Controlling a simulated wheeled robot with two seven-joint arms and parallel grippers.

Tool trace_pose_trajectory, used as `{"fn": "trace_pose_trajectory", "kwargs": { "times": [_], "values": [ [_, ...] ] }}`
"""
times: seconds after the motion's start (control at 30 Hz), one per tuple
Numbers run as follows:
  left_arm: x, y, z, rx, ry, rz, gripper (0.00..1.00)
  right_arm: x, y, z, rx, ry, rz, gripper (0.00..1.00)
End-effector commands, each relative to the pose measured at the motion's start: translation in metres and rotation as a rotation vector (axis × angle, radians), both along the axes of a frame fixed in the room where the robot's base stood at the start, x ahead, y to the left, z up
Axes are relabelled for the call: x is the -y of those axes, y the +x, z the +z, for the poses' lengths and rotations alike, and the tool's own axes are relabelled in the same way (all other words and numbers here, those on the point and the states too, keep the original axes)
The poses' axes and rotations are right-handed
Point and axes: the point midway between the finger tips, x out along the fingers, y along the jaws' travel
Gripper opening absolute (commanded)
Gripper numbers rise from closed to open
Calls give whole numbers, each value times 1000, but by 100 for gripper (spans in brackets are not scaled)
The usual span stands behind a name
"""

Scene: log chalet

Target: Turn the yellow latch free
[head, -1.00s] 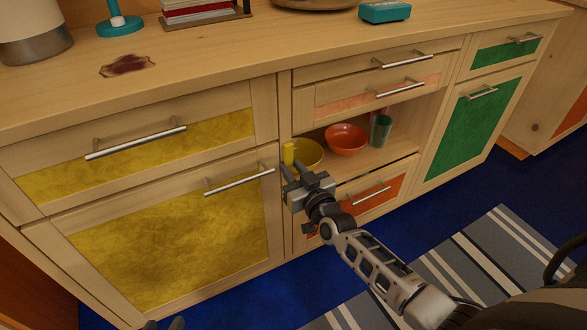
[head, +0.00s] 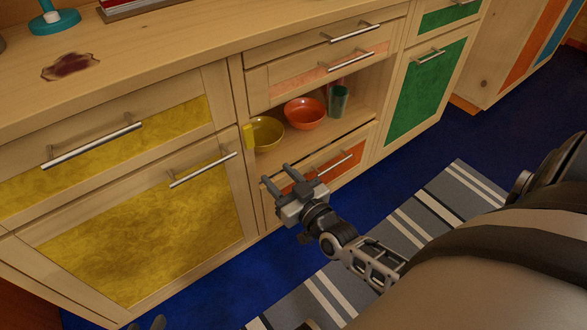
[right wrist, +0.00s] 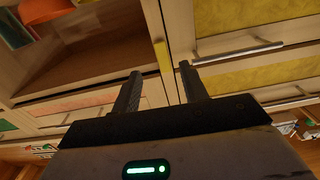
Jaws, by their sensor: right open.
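The yellow latch (head: 249,136) is a small upright block on the cabinet post between the yellow lower door (head: 140,235) and the open shelf. In the right wrist view the latch (right wrist: 164,60) shows as a yellow strip beyond the gap between my fingertips. My right gripper (head: 278,174) is open and empty, below and to the right of the latch in the head view, apart from it. Its two fingers also show in the right wrist view (right wrist: 160,72). Only the tips of my left gripper (head: 149,323) show at the bottom edge; their opening is unclear.
A yellow bowl (head: 266,133), an orange bowl (head: 305,113) and a green cup (head: 338,100) stand on the open shelf. The yellow door's bar handle (head: 203,169) sticks out left of the latch. An orange drawer (head: 338,160) lies below the shelf. The floor in front is clear.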

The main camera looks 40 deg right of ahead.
Motion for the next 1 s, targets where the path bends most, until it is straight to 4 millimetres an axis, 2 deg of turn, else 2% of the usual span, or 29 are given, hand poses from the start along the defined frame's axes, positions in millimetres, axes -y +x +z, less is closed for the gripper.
{"fn": "trace_pose_trajectory", "kwargs": {
  "times": [0.1,0.3,0.93,1.0],
  "values": [
    [0,3,17,34,-10,11,36,1,-25,1,-3,0,0,44],
    [-1,-2,24,45,-15,19,36,2,-46,0,1,0,0,44],
    [-3,-3,22,42,-13,23,36,2,-50,0,1,0,0,44],
    [-3,-2,27,45,-13,25,36,2,-50,5,2,0,0,44]
  ]
}}
